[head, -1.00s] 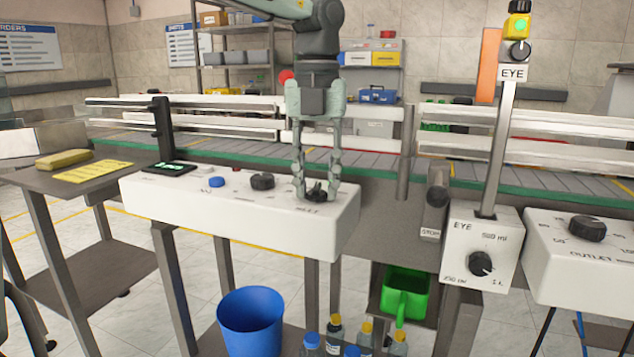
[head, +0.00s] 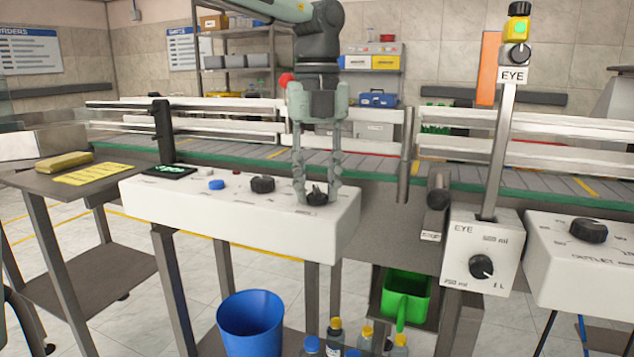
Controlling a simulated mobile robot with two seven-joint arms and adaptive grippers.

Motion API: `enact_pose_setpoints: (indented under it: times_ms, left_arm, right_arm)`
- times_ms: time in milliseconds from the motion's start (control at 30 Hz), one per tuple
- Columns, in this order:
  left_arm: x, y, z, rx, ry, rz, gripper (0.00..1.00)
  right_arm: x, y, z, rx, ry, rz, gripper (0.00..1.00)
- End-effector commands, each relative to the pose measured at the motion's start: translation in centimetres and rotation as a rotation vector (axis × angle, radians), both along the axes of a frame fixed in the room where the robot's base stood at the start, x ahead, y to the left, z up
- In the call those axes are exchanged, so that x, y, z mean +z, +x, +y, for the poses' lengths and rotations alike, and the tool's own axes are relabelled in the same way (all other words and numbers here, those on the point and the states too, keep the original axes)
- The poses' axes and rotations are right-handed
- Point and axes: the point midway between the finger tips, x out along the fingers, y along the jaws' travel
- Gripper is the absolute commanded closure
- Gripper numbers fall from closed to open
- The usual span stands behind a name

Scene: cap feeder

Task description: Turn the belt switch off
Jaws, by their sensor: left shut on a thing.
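The white control box (head: 215,215) stands in front of the conveyor belt (head: 375,168). On its top are a blue button (head: 216,185), a black knob (head: 262,184) and, at the right end, a black switch knob (head: 317,198) with a label that is too small and covered to read. My left gripper (head: 317,194) points straight down over that right-end knob. Its fingers are closed on the knob, one on each side, and partly hide it. My right gripper does not show in the head view.
A sensor post marked EYE (head: 502,140) rises from a white box (head: 482,250) at the right. An OUTLET box (head: 580,262) is beyond it. A blue bin (head: 251,325) and a green bin (head: 405,297) sit below. A side table (head: 120,170) is at the left.

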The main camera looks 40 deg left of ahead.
Motion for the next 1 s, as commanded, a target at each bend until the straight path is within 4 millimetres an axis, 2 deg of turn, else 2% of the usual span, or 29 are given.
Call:
enact_pose_setpoints:
  times_ms: [67,100,233,500,633,767,1000]
  left_arm:
    - [0.1,0.0,0.0,0.001,-0.001,-0.002,0.98]
    - [0.1,0.0,0.0,0.001,-0.001,-0.002,0.66]
    - [0.1,0.0,0.0,0.001,0.000,-0.001,0.50]
    - [0.0,0.0,0.0,0.000,-0.001,-0.001,0.49]
    - [0.7,0.0,0.0,0.000,-0.001,-0.002,0.49]
    - [2.8,0.1,0.0,0.000,-0.001,-0.006,0.49]
    - [7.9,0.1,0.0,0.000,-0.001,-0.004,0.49]
  right_arm:
    - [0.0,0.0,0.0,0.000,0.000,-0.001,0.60]
    - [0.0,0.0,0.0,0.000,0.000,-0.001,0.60]
    - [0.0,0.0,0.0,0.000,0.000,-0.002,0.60]
    - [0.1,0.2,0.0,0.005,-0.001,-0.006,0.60]
    - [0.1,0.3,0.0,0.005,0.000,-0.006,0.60]
    - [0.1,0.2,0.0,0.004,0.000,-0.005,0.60]
    - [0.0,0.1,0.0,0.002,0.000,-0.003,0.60]
